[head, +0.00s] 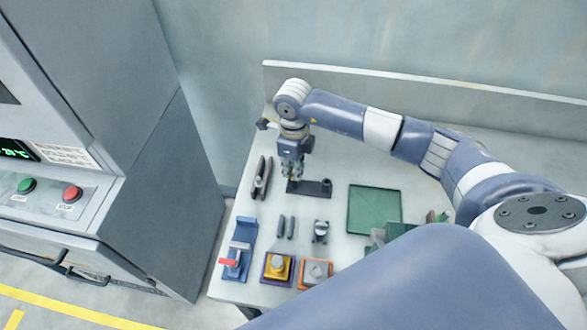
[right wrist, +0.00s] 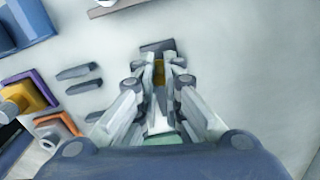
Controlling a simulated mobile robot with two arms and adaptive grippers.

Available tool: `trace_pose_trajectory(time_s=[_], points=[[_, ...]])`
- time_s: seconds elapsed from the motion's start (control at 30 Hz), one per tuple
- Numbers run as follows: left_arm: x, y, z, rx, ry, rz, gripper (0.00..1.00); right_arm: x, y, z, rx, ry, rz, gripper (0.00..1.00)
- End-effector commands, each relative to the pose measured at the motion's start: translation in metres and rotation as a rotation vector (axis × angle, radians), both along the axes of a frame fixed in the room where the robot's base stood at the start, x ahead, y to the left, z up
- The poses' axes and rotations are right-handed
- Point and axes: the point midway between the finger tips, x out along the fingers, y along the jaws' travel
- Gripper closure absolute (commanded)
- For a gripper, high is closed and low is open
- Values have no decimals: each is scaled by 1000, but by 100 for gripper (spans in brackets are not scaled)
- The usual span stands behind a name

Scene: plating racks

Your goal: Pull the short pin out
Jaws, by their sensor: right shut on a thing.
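My right gripper (head: 293,172) points down over the left end of a dark, flat base (head: 312,187) on the white table. In the right wrist view its two fingers (right wrist: 160,77) are shut on a small yellow-brown piece, which I take to be the short pin (right wrist: 159,70). The fingers hide most of the pin. I cannot tell whether its lower end is in the base. The dark base also shows just beyond the fingertips (right wrist: 157,46). A raised round part stands on the base's right end in the head view.
Two dark upright bars (head: 262,178) stand left of the gripper. In front are a blue fixture with a red handle (head: 237,258), a purple-and-yellow block (head: 277,267), an orange block (head: 315,272) and dark strips (head: 286,227). A green tray (head: 374,209) lies right. A grey cabinet (head: 150,180) stands left.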

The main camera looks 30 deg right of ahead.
Motion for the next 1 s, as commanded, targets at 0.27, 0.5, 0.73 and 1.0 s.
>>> trace_pose_trajectory(time_s=[0.27, 0.5, 0.73, 1.0], points=[[2, 0, -7, 0, -4, -1, 63, 0, 0, 1, -1, -1, 75, 100], [3, 1, -11, 0, -4, -1, 63, 0, -1, 2, -1, 0, 139, 100], [3, 1, -16, 1, -4, -1, 63, 0, 0, 4, 0, 0, 198, 100], [2, 1, -18, 1, -3, -1, 63, 0, 0, 5, 0, 0, 235, 100]])
